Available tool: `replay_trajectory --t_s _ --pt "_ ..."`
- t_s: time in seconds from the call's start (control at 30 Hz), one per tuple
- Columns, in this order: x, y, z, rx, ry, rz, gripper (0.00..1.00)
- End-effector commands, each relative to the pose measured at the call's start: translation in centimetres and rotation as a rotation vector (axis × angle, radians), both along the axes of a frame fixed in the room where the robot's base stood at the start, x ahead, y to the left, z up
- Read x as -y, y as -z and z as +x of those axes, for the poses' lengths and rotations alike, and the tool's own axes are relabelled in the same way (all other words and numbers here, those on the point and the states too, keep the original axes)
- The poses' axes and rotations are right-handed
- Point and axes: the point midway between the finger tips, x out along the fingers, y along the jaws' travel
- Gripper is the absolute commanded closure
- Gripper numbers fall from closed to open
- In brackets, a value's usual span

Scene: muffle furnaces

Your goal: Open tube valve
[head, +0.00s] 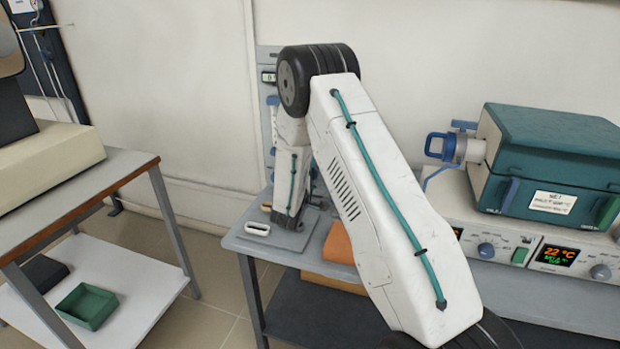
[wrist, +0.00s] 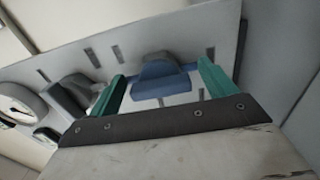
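In the wrist view, a blue valve handle (wrist: 165,82) shows on a grey upright panel (wrist: 205,35), with a dark grey part just above it. My gripper is open and holds nothing; I cannot tell how deep the handle sits between the fingers. In the head view, my arm covers most of the panel (head: 266,57), and my gripper cannot be made out there.
A round gauge (wrist: 17,110) and a grey fitting (wrist: 72,96) sit left of the handle. In the head view, a teal furnace (head: 545,150) stands right on the bench. A side table (head: 120,170) stands left, with a green tray (head: 87,305) on its lower shelf. Floor shows between table and bench.

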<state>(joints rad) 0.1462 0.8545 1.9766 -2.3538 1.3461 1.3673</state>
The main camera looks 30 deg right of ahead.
Motion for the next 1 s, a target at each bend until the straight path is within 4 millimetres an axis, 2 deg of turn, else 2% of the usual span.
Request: replay_trajectory --t_s 0.27,0.7,1.0 --pt "-0.4 -0.1 -0.2 0.001 -0.001 -0.001 0.16" --pt "-5.6 0.0 -4.2 0.001 -0.002 -0.001 0.16" --pt "-6.2 0.0 -4.8 0.000 0.000 0.000 0.16"
